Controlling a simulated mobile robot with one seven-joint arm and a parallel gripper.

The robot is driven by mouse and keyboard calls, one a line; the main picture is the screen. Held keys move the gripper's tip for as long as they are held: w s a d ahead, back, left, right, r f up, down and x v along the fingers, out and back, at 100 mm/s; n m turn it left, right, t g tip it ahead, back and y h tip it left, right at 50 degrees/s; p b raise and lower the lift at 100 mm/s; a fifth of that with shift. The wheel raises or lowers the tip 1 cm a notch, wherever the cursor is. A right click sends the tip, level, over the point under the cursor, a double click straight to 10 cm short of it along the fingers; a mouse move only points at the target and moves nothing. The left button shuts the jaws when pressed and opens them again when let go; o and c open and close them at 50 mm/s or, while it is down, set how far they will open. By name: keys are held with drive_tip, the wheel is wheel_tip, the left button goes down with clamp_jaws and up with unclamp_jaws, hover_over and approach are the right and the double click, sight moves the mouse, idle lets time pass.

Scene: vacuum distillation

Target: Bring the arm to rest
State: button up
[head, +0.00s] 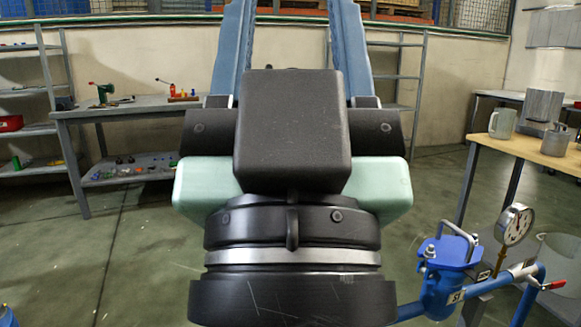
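My gripper (291,8) fills the middle of the head view, seen from behind its dark wrist and pale green body. Its two long blue fingers point up and away, with a wide gap between them. The gripper is open, and I see nothing between the fingers. The fingertips lie at or past the top edge of the picture. The rest of my arm below the wrist is out of view.
A blue valve assembly (440,270) with a pressure gauge (515,224) stands close at lower right. A wooden-topped table (530,150) holds a mug (503,123) and metal vessels. A grey workbench (135,108) and shelves (45,85) stand at left. Open floor lies at lower left.

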wheel_tip(320, 180, up, 35)
drive_tip(key=p, duration=3.2)
drive_tip(key=shift+f+p, duration=0.15)
drive_tip(key=shift+p, duration=0.25)
drive_tip(key=shift+a, duration=0.1)
idle(1.2)
